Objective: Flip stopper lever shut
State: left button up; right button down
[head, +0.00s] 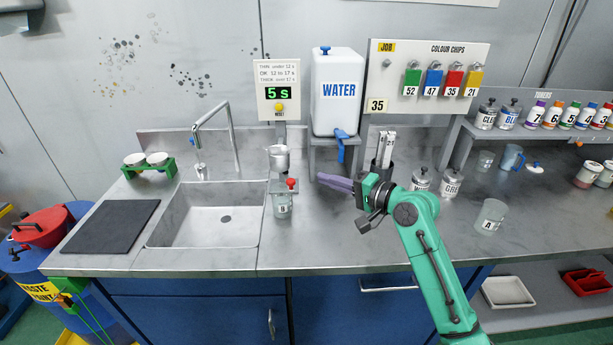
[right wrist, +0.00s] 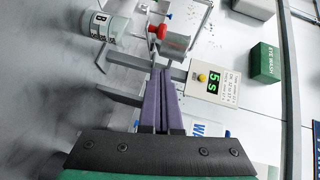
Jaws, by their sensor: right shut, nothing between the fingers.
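The stopper lever shows as a red knob (head: 291,182) just below a small grey metal cup (head: 278,158) on a stand. In the right wrist view the red knob (right wrist: 157,31) is beside the metal cup (right wrist: 177,42). A clear beaker (head: 282,207) with a label stands under the cup; its label reads B in the right wrist view (right wrist: 97,25). My right gripper (head: 321,178) has purple fingers, shut and empty, pointing left toward the knob. In the right wrist view the fingertips (right wrist: 161,68) are apart from the knob. My left gripper is not in view.
A timer (head: 276,93) reading 5 s is above the cup. A water tank (head: 339,105) with a blue tap (head: 341,140) stands right of it. A sink (head: 208,225) is to the left. Beaker A (head: 490,215) stands on the right of the counter.

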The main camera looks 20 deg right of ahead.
pick_arm(q)
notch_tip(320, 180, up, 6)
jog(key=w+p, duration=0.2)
jog(key=p, duration=0.3)
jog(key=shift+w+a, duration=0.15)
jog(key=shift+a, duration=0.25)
pick_arm(e)
jog(key=w+a+f, duration=0.1)
jog(key=a, duration=0.7)
jog(key=shift+w+a, duration=0.3)
jog(key=shift+a, duration=0.1)
jog(key=shift+f, duration=0.1)
jog(key=shift+d, duration=0.1)
